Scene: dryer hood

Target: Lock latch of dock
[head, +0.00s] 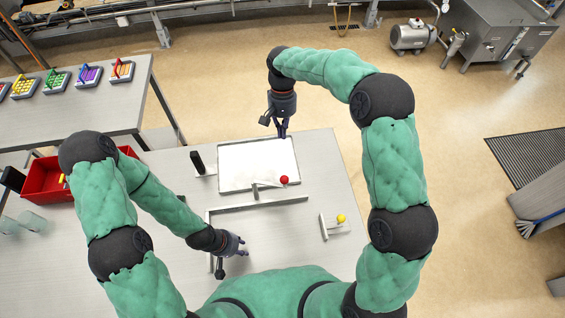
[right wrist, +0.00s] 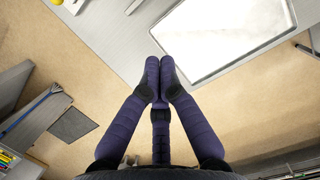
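A flat white panel with a grey rim (head: 222,188) lies on the grey table in the head view; its rim also shows in the right wrist view (right wrist: 192,71). A red ball knob (head: 284,180) on a small lever sits at the panel's near right. A yellow ball knob (head: 341,218) stands on a small bracket (head: 323,228) further right. My right gripper (head: 283,134) is above the panel's far edge, apart from both knobs. In the right wrist view its fingertips (right wrist: 160,67) meet with nothing visible between them. My left gripper (head: 243,246) is low over the near table, its finger gap unclear.
A grey L-shaped rail (head: 260,204) runs along the panel's near side. A black upright post (head: 197,162) stands at its left. A red bin (head: 45,180) and clear cups (head: 33,222) are at the left. The table's right part is mostly free.

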